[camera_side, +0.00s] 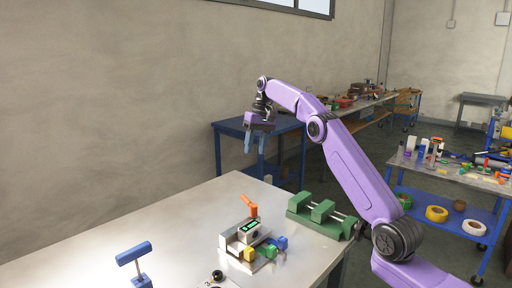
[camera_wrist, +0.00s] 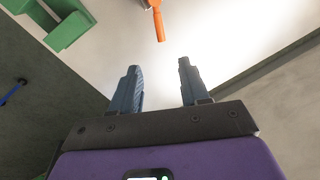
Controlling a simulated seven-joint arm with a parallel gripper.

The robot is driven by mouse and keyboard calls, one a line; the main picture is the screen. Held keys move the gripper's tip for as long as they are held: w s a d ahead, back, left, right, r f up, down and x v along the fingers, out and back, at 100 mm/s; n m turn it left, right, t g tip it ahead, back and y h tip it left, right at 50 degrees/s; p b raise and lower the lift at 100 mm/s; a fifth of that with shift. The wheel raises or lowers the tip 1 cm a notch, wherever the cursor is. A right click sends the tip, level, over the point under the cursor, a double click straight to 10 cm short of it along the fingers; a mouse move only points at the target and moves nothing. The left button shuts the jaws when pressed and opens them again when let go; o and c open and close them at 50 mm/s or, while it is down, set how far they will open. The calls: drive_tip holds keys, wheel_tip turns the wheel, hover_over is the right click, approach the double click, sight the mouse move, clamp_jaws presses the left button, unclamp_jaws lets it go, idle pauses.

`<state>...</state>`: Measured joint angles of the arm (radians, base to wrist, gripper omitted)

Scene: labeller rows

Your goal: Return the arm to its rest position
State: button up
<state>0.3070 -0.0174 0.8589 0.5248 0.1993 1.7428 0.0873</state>
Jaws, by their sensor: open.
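My gripper (camera_side: 255,143) hangs in the air above the far end of the metal table, its fingers pointing down. In the wrist view its two blue-grey fingers (camera_wrist: 160,84) stand apart with nothing between them. My purple arm reaches in from the lower right of the side view. No object touches the gripper.
The metal table (camera_side: 150,215) holds a small device with an orange lever (camera_side: 249,206), a green vise (camera_side: 320,213) and a blue T-handled tool (camera_side: 134,254). The orange lever and green vise also show in the wrist view. A blue cart (camera_side: 440,213) stands at right.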

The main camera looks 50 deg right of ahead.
drive_tip(key=s+a+n, duration=0.3)
drive_tip(key=s+a, duration=0.1)
drive_tip(key=a, duration=0.9)
drive_tip(key=s+a+n+g, duration=0.1)
drive_tip(key=s+a+n, duration=0.4)
drive_tip(key=s+a, duration=0.7)
drive_tip(key=s+d+f+n, duration=0.1)
drive_tip(key=s+f+n, duration=0.2)
drive_tip(key=s, duration=0.6)
drive_tip(key=s+d+f+n+h, duration=0.1)
drive_tip(key=s+d+f+n, duration=0.1)
drive_tip(key=s, duration=0.8)
drive_tip(key=s+d+f+n, duration=0.2)
drive_tip(key=s+f, duration=0.3)
drive_tip(key=s, duration=0.5)
drive_tip(key=shift+s+n+h, duration=0.15)
drive_tip(key=shift+n+h, duration=0.15)
drive_tip(key=shift+n, duration=0.5)
